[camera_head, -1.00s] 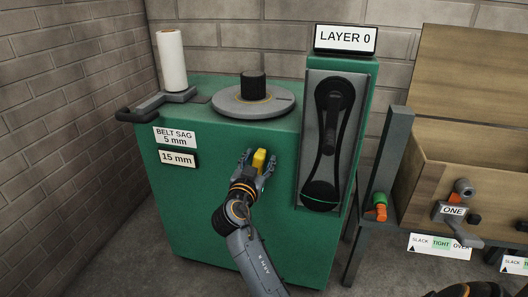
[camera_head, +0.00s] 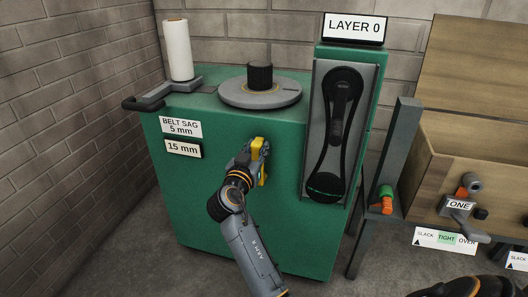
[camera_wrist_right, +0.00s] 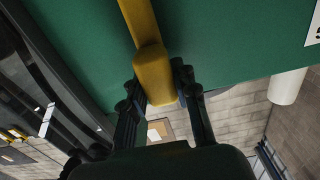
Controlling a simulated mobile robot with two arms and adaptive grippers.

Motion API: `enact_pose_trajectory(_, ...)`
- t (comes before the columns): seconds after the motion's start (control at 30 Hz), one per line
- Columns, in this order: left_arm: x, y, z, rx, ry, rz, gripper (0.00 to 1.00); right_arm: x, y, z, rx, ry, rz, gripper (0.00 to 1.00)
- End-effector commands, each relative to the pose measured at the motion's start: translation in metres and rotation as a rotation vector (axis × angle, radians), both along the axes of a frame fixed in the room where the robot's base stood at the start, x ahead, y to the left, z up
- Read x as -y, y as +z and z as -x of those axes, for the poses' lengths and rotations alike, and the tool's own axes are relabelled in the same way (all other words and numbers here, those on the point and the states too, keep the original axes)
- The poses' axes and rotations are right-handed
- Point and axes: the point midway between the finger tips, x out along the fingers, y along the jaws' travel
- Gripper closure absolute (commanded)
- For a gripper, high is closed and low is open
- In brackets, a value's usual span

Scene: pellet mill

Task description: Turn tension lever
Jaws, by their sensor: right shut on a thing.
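The yellow tension lever (camera_head: 263,172) is on the front of the green machine (camera_head: 220,215), below the round grey plate on its top. My right gripper (camera_head: 257,152) is shut on the lever, and its fingers hide part of it. In the right wrist view the lever (camera_wrist_right: 152,70) runs down from the top of the picture, with its rounded end between the two fingers (camera_wrist_right: 158,92). My left gripper is not in view.
A label reading "BELT SAG 5 mm" (camera_head: 181,127) is above a "15 mm" display (camera_head: 183,149). A black belt (camera_head: 336,135) runs in a grey panel at right. A wooden box (camera_head: 480,150) with a "ONE" fixture (camera_head: 459,205) stands further right.

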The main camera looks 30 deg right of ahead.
Motion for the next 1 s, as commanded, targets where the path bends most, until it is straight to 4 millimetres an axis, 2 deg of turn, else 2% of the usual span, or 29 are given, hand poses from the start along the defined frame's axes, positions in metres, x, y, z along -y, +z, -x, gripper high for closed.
enact_pose_trajectory(0.2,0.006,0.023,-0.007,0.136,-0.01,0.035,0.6,-0.014,-0.002,-0.017,-0.125,0.0,0.109,1.0)
enact_pose_trajectory(0.5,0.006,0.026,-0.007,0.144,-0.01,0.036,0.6,-0.014,-0.001,-0.017,-0.133,0.0,0.117,1.0)
enact_pose_trajectory(0.53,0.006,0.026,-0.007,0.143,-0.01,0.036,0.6,-0.014,-0.001,-0.018,-0.132,0.0,0.117,0.67)
enact_pose_trajectory(0.63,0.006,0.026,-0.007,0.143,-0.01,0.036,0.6,-0.014,-0.001,-0.017,-0.132,0.0,0.117,0.47)
enact_pose_trajectory(1.0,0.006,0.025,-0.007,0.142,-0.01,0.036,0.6,-0.015,0.003,-0.017,-0.13,0.0,0.114,0.47)
